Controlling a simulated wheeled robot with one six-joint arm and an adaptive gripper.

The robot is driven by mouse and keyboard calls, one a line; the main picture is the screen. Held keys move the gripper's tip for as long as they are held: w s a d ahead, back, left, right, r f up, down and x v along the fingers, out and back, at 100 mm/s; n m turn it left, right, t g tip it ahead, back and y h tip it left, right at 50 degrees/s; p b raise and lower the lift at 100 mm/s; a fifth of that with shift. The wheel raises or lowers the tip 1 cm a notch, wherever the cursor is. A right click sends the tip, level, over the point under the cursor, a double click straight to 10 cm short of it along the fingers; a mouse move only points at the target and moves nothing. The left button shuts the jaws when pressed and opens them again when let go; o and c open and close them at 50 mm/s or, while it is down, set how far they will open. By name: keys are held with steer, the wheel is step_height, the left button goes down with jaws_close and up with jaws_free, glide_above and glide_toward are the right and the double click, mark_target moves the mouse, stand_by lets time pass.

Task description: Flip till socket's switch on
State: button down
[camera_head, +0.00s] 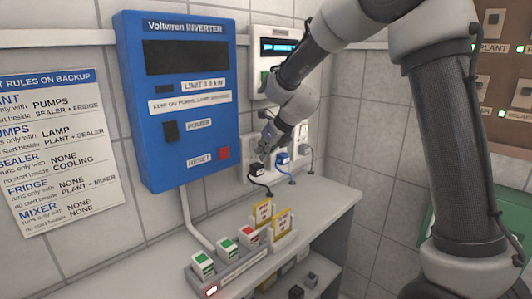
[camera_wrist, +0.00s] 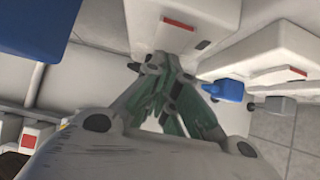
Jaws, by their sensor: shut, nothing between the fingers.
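A row of white wall sockets (camera_head: 303,133) sits right of the blue inverter, with black, blue and grey plugs. No label that reads "till" is legible, so I cannot tell which socket is the till's. My gripper (camera_head: 266,147) is shut and empty in front of the left socket, above the black plug (camera_head: 257,169), and hides part of that socket. In the wrist view, my gripper's fingertips (camera_wrist: 158,66) are close to a white socket (camera_wrist: 195,12) with a red-marked switch (camera_wrist: 178,52); I cannot tell whether they touch. The neighbouring socket has a red mark (camera_wrist: 298,71) and the blue plug (camera_wrist: 222,90).
The blue inverter (camera_head: 188,100) juts from the wall on the left. A white unit with a lit display (camera_head: 280,46) hangs above the sockets. Below, a counter (camera_head: 325,196) holds a strip (camera_head: 240,263) with several coloured blocks and yellow tags. A rules sheet (camera_head: 60,150) hangs at left.

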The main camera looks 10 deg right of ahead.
steer(key=shift+w+a+f, duration=0.15)
steer(key=shift+w+f, duration=0.05)
steer(key=shift+w, duration=0.05)
steer(key=shift+r, duration=0.1)
steer(key=shift+r, duration=0.85)
